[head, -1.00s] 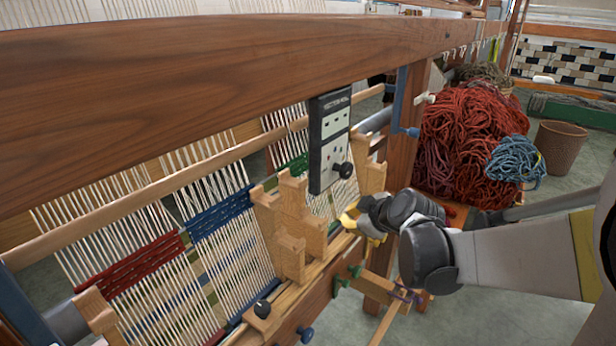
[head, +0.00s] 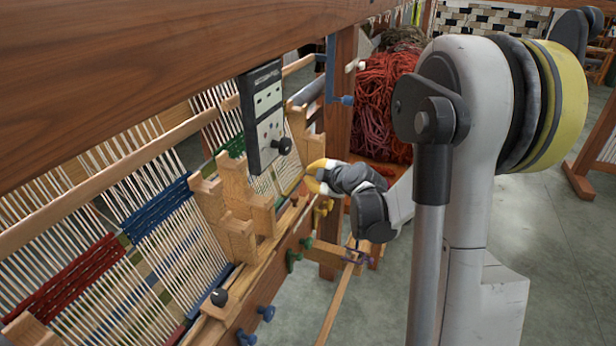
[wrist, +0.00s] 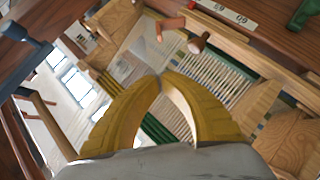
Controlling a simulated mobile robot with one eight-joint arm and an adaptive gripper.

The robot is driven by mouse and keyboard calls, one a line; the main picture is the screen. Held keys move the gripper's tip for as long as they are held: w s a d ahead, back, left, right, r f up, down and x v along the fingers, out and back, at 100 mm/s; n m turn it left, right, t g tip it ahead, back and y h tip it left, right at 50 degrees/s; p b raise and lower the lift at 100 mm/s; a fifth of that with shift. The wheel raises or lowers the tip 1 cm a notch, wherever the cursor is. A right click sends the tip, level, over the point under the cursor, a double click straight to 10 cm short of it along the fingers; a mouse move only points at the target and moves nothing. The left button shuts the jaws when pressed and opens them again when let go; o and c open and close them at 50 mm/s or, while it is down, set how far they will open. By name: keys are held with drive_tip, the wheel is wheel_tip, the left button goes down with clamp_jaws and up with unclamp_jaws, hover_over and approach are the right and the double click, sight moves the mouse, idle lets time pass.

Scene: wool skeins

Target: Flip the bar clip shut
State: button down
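My gripper (head: 314,178) is at the right end of the loom's front beam, below and right of the panel with a black knob. In the wrist view its yellow fingers (wrist: 160,76) meet at the tips, with nothing visible between them. Ahead of the tips, a small brown wooden peg or lever (wrist: 172,27) and a round brown knob (wrist: 198,43) stand by the loom's wooden rail. I cannot tell for certain which part is the bar clip, or whether it is open. The fingertips look apart from these parts, though depth is unclear.
The dark panel (head: 262,115) hangs close to my gripper's left. Wooden blocks (head: 235,205) stand along the beam. Red yarn (head: 378,105) is piled behind. Open floor (head: 560,250) lies to the right.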

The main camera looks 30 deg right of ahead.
drive_tip(key=b, duration=0.3)
hover_over(303, 187)
drive_tip(key=s+a, duration=0.4)
wheel_tip(303, 187, down, 4)
drive_tip(key=shift+w+d+f+b, duration=0.4)
drive_tip(key=shift+w+d+f, duration=0.4)
drive_tip(key=shift+d+f, duration=0.25)
drive_tip(key=shift+w+d+f, duration=0.3)
drive_tip(key=shift+w+d, duration=0.05)
drive_tip(key=shift+d, duration=0.1)
